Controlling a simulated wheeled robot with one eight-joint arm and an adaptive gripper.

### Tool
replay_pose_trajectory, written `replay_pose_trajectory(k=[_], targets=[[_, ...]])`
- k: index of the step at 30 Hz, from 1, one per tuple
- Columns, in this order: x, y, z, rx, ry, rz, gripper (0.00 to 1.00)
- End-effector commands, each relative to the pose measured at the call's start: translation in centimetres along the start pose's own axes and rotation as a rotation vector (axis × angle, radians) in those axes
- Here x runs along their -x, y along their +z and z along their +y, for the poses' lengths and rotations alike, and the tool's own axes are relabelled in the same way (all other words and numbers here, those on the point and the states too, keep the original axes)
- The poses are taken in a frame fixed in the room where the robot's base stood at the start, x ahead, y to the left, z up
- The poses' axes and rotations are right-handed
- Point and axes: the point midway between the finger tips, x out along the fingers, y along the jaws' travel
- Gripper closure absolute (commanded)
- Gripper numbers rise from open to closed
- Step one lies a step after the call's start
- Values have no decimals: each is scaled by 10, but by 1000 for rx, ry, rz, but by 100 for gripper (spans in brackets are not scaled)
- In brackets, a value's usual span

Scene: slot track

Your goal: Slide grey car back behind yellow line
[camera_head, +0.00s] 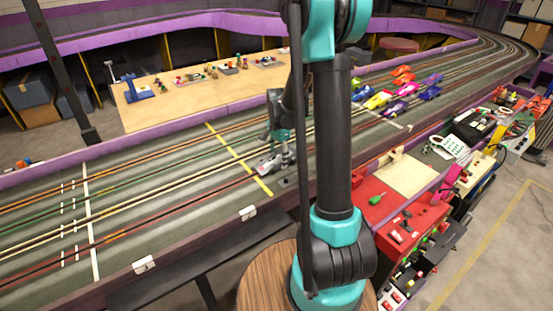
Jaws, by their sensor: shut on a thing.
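The small grey car (268,166) sits on the dark slot track (140,190), just right of the yellow line (238,158). The line runs diagonally across the lanes, and the car's left end is close to it. I cannot tell whether they touch. My gripper (281,156) points down at the car's right end and is shut on it. The fingers are small here and partly blend with the car.
Several coloured cars (400,90) stand on the track at the upper right. A white line (90,220) crosses the track at the left. Purple walls edge the track. A red toolbox (400,215) and other clutter stand at the right. The track left of the yellow line looks clear.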

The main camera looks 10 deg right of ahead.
Motion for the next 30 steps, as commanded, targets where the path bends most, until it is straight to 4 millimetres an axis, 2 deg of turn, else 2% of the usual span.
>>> replay_pose_trajectory(k=[3,4,9,18,22,26,30], targets=[[0,0,0,0,0,0,58],[0,0,0,0,0,0,39],[0,0,0,0,0,0,18],[0,0,0,0,0,0,18],[6,0,0,0,0,0,18],[23,0,0,0,0,0,18],[50,0,0,0,0,0,18]])
